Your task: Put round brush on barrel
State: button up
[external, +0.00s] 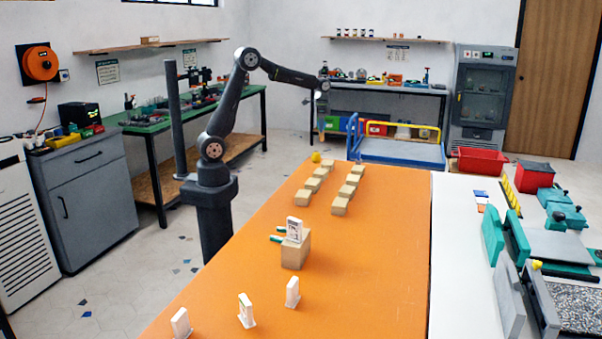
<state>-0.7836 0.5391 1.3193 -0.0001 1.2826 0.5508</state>
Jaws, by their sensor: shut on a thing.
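My arm reaches up and to the right over the far end of the orange table (384,262). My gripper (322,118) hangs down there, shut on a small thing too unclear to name. A small yellow thing (316,157) is at the table's far left corner, below my gripper in the picture. Pale wooden blocks stand in two short rows, with one block (340,206) at the near end of the right row. I cannot make out which thing is the round brush or the barrel.
A larger wooden block (295,251) carries a white upright card (294,229), with small green pieces (278,238) beside it. Several white cards stand along the near part of the table. A blue cart (400,151) is beyond the far end. The table's middle right is clear.

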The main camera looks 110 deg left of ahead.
jog(key=shift+s+a+f, duration=1)
jog(key=shift+a+f, duration=0.8)
jog(key=shift+a, duration=0.2)
jog(key=shift+s+a+f, duration=1.05)
jog(key=shift+a+f, duration=0.8)
jog(key=shift+a, duration=0.2)
jog(key=shift+s+a+f, duration=1)
jog(key=shift+a+f, duration=0.8)
jog(key=shift+a, duration=0.2)
jog(key=shift+f, duration=0.1)
jog(key=o, duration=1)
jog(key=shift+f, duration=0.1)
notch_tip(320, 180, up, 12)
jog(key=shift+r, duration=0.2)
send_over(316, 153)
jog(key=f, duration=1.2)
jog(key=shift+a+f, duration=0.25)
jog(key=shift+f, duration=0.1)
jog(key=shift+r, duration=2.25)
